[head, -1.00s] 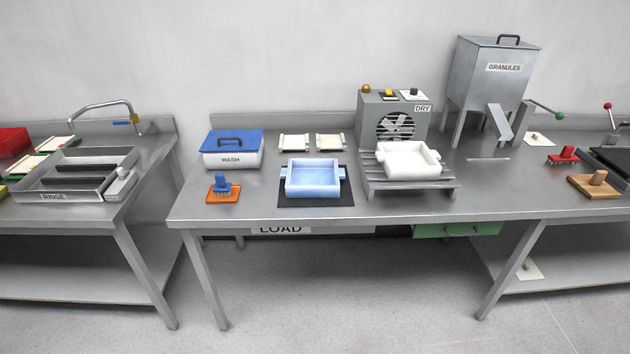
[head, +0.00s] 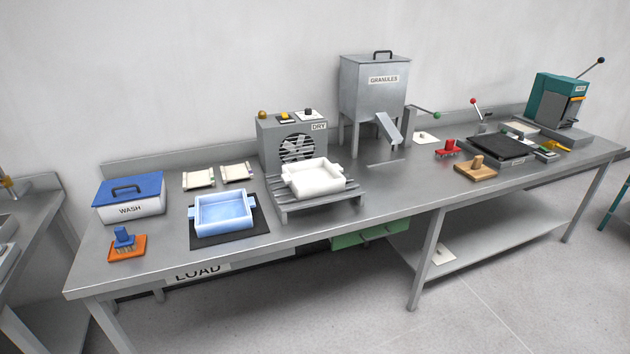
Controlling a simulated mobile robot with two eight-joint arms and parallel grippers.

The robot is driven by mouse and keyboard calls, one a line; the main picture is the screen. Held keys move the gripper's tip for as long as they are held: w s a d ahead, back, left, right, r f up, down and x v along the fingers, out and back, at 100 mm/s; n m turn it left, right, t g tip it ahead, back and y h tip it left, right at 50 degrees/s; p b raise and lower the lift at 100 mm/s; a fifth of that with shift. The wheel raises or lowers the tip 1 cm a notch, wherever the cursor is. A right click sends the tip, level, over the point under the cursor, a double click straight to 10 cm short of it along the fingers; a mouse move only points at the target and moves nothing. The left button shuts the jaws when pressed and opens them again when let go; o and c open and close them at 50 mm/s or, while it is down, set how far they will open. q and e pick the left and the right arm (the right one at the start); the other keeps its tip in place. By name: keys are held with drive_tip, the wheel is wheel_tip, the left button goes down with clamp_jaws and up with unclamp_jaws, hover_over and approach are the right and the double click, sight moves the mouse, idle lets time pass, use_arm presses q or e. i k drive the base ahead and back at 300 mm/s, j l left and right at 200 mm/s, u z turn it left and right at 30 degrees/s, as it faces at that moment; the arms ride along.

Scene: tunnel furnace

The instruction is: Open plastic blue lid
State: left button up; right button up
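The blue plastic lid (head: 128,188) lies closed on the white WASH box (head: 131,210) at the left end of the metal table. A dark blue handle (head: 127,188) stands up from the lid's top. The inside of the box is hidden by the lid. Neither of my grippers shows in the head view.
A white tray (head: 315,178) rests on a slatted stand by the DRY fan unit (head: 290,140). The GRANULES hopper (head: 372,90) stands further right.

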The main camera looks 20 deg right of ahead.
sight(147, 185)
drive_tip(key=u, duration=0.3)
drive_tip(key=i+u, duration=0.25)
drive_tip(key=u, duration=0.15)
drive_tip(key=i+l+u, duration=0.1)
drive_tip(key=i+u, duration=0.3)
drive_tip(key=i+l+u, duration=0.15)
drive_tip(key=u, duration=0.25)
